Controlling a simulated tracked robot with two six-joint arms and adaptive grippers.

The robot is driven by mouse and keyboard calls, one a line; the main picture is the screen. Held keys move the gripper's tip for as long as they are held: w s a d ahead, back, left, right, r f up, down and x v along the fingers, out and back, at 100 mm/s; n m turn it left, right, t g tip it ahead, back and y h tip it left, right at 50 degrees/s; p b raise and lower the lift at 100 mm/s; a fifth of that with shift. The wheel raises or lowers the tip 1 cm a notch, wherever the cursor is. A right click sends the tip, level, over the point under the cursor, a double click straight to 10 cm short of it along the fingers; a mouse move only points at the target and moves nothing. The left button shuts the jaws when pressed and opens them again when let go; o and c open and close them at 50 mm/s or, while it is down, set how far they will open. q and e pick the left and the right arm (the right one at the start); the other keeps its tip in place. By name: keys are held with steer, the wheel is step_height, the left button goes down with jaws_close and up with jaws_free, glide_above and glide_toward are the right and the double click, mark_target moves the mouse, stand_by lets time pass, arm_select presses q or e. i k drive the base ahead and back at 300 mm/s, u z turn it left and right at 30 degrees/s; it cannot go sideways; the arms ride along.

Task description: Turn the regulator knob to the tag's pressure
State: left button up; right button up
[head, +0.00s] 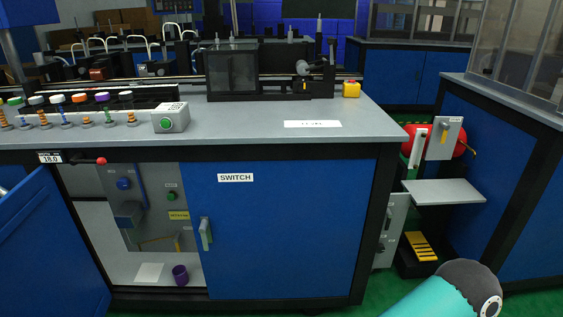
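A blue round knob (124,184) sits on a grey panel (145,225) inside the open cabinet bay under the bench; it may be the regulator knob. A blue pipe runs down beside it to a blue-grey box (129,213). A yellow tag (179,215) with print too small to read is on the same panel, below a green button (171,196). A small display (49,157) on the bench's front edge appears to read 18.0. Neither of my grippers shows. A teal and grey link of my arm is at the bottom right.
A red-tipped lever (101,161) juts out above the bay. An open blue door (45,245) stands at left; the SWITCH door (290,225) is shut at right. A purple cup (180,275) and white sheet (149,273) lie on the bay floor. Green floor shows at right.

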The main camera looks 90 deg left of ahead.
mark_target(122, 183)
steer(key=z, duration=1.15)
steer(key=i, duration=0.15)
steer(key=u, duration=4.3)
steer(key=i, duration=0.95)
steer(key=z, duration=0.15)
steer(key=k, duration=0.9)
steer(key=u, duration=0.1)
steer(key=i, duration=0.55)
steer(key=u, duration=0.05)
